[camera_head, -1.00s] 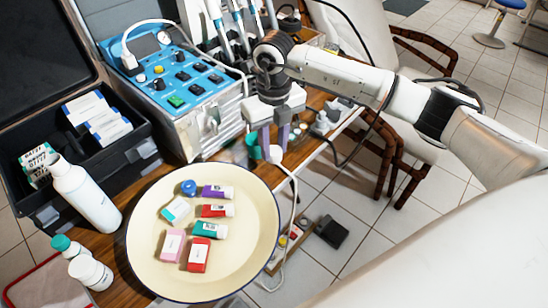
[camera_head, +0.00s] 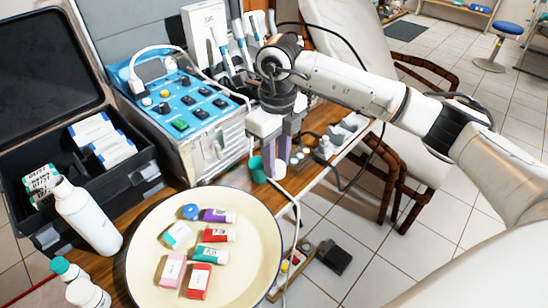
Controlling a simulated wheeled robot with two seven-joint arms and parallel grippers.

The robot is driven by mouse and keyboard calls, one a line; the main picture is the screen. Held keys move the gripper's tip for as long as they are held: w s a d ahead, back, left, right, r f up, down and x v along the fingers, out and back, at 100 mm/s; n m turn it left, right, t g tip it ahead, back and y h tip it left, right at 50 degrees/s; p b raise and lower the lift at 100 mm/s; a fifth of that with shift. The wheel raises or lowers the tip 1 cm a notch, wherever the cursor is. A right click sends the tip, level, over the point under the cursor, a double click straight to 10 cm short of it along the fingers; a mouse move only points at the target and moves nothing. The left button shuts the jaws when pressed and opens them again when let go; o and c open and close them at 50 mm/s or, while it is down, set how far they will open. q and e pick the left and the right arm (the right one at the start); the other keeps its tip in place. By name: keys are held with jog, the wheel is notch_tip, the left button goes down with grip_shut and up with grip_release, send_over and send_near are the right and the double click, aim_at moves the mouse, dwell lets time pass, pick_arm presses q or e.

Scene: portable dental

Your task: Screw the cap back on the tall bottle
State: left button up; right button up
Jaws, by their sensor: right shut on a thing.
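The tall white bottle (camera_head: 88,218) stands at the left, beside the black case, and its narrow top shows no clear cap. My right gripper (camera_head: 276,160) points down over the table's far right part, beyond the plate and far from the bottle. Its fingers are shut on a small white thing (camera_head: 277,171), which looks like a cap, though it is too small to be sure. A teal cup (camera_head: 257,169) is just left of the fingers. My left gripper is not in view.
A cream plate (camera_head: 150,280) holds several small boxes, tubes and a blue round piece (camera_head: 190,211). A blue control unit (camera_head: 185,95) stands behind. Two small bottles, one with a teal cap (camera_head: 60,265), stand front left. A white cord hangs over the table's right edge.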

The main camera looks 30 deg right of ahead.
jog(key=s+n, duration=0.1)
jog(key=n, duration=0.3)
jog(key=s+a+r+n, duration=0.1)
jog(key=s+n, duration=0.1)
jog(key=n, duration=0.3)
jog(key=s+a+r+n, duration=0.1)
jog(key=s+n, duration=0.1)
jog(key=n, duration=0.3)
jog(key=shift+a+r, duration=0.1)
jog(key=shift+r, duration=0.05)
jog(key=s+a+r+n, duration=0.1)
jog(key=s+n, duration=0.6)
jog(key=n, duration=1.1)
jog(key=shift+s+a+r, duration=0.2)
jog(key=shift+s, duration=0.15)
